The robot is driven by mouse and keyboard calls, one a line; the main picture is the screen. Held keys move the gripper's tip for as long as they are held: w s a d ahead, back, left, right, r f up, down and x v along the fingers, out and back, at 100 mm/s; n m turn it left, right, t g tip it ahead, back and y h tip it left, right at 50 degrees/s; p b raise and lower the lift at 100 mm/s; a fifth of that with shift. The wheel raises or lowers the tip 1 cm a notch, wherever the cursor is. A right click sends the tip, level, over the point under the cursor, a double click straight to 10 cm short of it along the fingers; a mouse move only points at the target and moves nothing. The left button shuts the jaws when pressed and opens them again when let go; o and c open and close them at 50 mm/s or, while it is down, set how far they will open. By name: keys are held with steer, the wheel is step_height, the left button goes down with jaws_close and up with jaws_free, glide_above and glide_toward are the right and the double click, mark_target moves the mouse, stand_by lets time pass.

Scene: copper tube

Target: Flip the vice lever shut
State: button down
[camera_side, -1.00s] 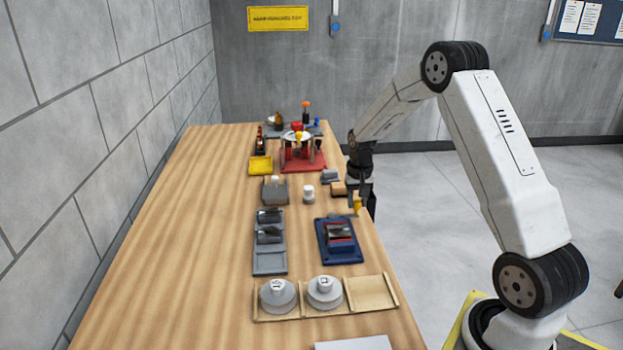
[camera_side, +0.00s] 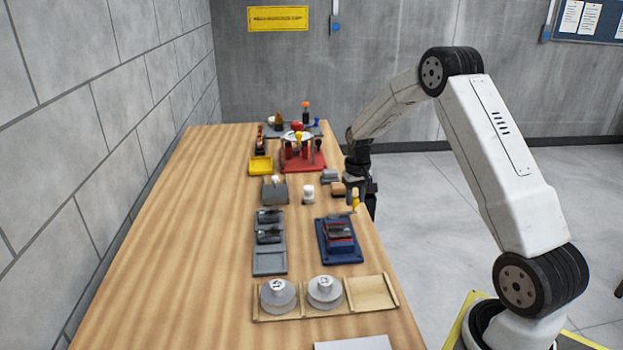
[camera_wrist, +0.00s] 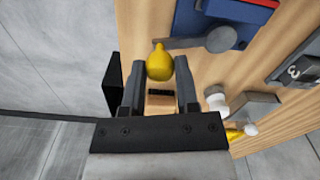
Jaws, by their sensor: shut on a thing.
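The blue vice (camera_side: 338,243) sits near the table's right edge, with a dark red and grey block in its jaws. In the wrist view part of its blue body (camera_wrist: 200,22) shows at the top. Its grey lever runs from a round grey pivot (camera_wrist: 221,39) to a yellow knob (camera_wrist: 160,64), which also shows in the side view (camera_side: 355,204). The lever points out past the vice's far end, toward the table edge. My gripper (camera_wrist: 160,72) is shut on the yellow knob, one finger on each side. In the side view my gripper (camera_side: 357,200) is small and partly dark.
A wooden brush (camera_wrist: 160,102) lies beyond the knob, close to my fingers. A white jar (camera_side: 308,194) and a grey block (camera_side: 275,190) stand to the left. A grey tray (camera_side: 270,262) and a wooden rack (camera_side: 372,292) lie nearer. The table's left side is clear.

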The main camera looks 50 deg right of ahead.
steer(key=w+n, duration=0.2)
steer(key=n, duration=0.1)
steer(key=shift+d+r+n, duration=0.1)
steer(key=shift+d+n, duration=0.2)
steer(key=shift+d, duration=0.1)
steer(key=w+n, duration=0.2)
steer(key=n, duration=0.1)
steer(key=shift+n, duration=0.3)
steer(key=n, duration=0.1)
steer(key=w+n, duration=0.1)
steer(key=shift+w+a+n, duration=0.15)
steer(key=shift+w+n, duration=0.1)
steer(key=shift+n, duration=0.05)
steer(key=shift+w+a+n, duration=0.2)
steer(key=shift+w+n, duration=0.2)
steer(key=shift+n, duration=0.45)
steer(key=shift+w+a+n, duration=0.2)
steer(key=shift+w+n, duration=0.2)
steer(key=shift+n, duration=0.45)
steer(key=shift+c, duration=1.8)
jaws_free()
